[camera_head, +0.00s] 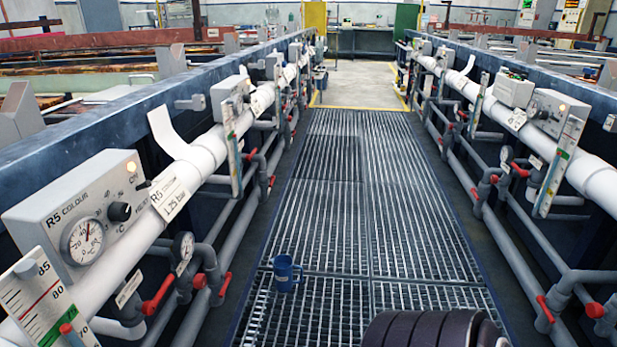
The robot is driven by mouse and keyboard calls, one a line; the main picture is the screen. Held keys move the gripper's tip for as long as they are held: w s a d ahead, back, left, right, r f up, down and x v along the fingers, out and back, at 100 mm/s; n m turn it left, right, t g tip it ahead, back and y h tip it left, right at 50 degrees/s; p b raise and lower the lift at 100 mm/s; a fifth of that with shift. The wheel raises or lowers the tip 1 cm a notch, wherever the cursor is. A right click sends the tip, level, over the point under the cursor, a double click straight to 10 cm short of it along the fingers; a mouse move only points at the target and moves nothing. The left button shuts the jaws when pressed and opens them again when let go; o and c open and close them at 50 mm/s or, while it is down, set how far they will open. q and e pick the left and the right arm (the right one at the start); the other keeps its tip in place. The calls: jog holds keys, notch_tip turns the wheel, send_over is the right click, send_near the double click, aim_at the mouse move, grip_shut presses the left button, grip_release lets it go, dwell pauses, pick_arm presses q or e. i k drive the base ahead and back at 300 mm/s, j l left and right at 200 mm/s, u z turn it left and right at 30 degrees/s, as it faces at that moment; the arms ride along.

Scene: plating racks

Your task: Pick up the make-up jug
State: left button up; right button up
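A blue jug (284,273) with a handle on its right side stands upright on the metal grating, left of the aisle's middle. It is the only jug I can make out nearby. A dark, ribbed rounded part, likely mine, shows at the bottom edge, right of the jug and apart from it in the picture. Neither of my grippers is in view.
The grated walkway (365,190) runs clear ahead to a pale floor (358,85). Pipes with red-handled valves (158,293) line both sides. A grey control box (80,215) marked R5 COLOUR is at the left. Another box (558,112) is at the right.

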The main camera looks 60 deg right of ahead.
aim_at(283, 265)
jog(key=z, duration=1.75)
jog(key=i+l+u, duration=0.1)
jog(key=u, duration=0.45)
jog(key=i+l+u, duration=0.3)
jog(key=l, duration=0.35)
jog(key=i+l+u, duration=0.15)
jog(key=i+l, duration=0.15)
jog(key=i+l+u, duration=0.2)
jog(key=l, duration=0.2)
jog(key=k, duration=0.05)
